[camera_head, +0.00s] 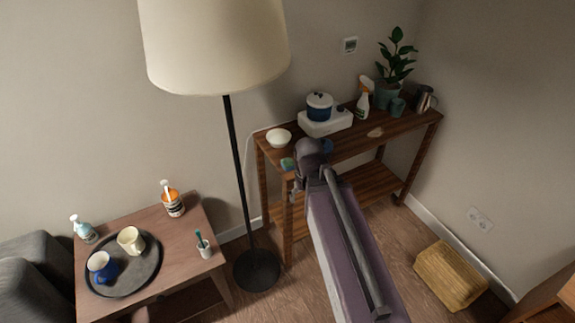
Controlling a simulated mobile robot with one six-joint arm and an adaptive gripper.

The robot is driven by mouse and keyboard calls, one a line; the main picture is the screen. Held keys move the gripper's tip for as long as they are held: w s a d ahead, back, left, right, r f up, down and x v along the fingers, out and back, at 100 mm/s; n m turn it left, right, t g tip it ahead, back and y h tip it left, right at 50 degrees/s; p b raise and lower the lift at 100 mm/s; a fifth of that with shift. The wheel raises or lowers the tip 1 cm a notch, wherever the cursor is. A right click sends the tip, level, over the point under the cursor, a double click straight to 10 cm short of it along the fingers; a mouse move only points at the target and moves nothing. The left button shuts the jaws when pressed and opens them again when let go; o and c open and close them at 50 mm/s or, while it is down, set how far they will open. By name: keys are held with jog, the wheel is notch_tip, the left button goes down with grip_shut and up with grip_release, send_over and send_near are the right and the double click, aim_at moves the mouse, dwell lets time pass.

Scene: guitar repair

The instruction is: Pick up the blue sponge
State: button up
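A small teal-blue block, which looks like the blue sponge (287,163), lies at the front left edge of the wooden shelf's top (360,142). My arm reaches from the bottom of the picture up to the shelf. Its dark end, with my gripper (299,184), is just right of the sponge at the front edge. The wrist hides most of the gripper, so I cannot see whether its fingers are open or shut. I cannot tell whether it touches the sponge.
A white bowl (279,139) stands behind the sponge. A blue pot on a white cooker (325,122), a spray bottle (362,101) and a plant (396,65) stand farther right. A floor lamp (235,150) rises left of the shelf. A side table (180,245) holds a tray and bottles.

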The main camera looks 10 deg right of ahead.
aim_at(288, 162)
jog(key=w+n+t, duration=0.1)
jog(key=w+n, duration=0.2)
jog(key=w, duration=2.3)
jog(key=shift+w+d+r+t+p, duration=0.2)
jog(key=shift+d+r+t+p, duration=0.15)
jog(key=shift+d+r+t, duration=0.1)
jog(key=shift+f, duration=0.15)
jog(key=f+b, duration=0.2)
jog(key=b, duration=0.1)
jog(key=f+b, duration=0.2)
jog(key=f, duration=0.1)
jog(key=w+f+b, duration=0.1)
jog(key=f+b, duration=0.2)
jog(key=shift+w+a+f+b, duration=0.1)
jog(key=shift+a+f+b, duration=0.05)
jog(key=shift+a+b, duration=0.15)
jog(key=shift+w+f+b, duration=0.2)
jog(key=shift+f+b, duration=1.1)
jog(key=shift+w+f+b, duration=0.2)
jog(key=shift+f+b, duration=1.05)
jog(key=c, duration=0.8)
jog(key=shift+o, duration=0.2)
